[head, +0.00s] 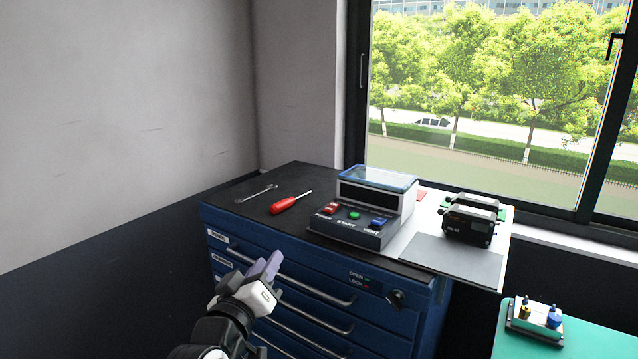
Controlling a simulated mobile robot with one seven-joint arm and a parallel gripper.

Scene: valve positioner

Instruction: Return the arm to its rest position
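My gripper (265,267) shows at the lower middle left of the head view, at the end of my arm. Its white body carries pale purple fingers that point up and away. It appears in front of the blue drawer cabinet (321,273), below the level of its dark top. The fingers look close together, and the view does not show clearly whether there is a gap between them. I see nothing held in them.
On the cabinet top lie a wrench (256,194), a red screwdriver (290,203) and a control box (362,208) with coloured buttons. A black device (468,222) stands at the right, beside a grey mat (452,258). A green table (575,342) holds a small fitting tray (536,318).

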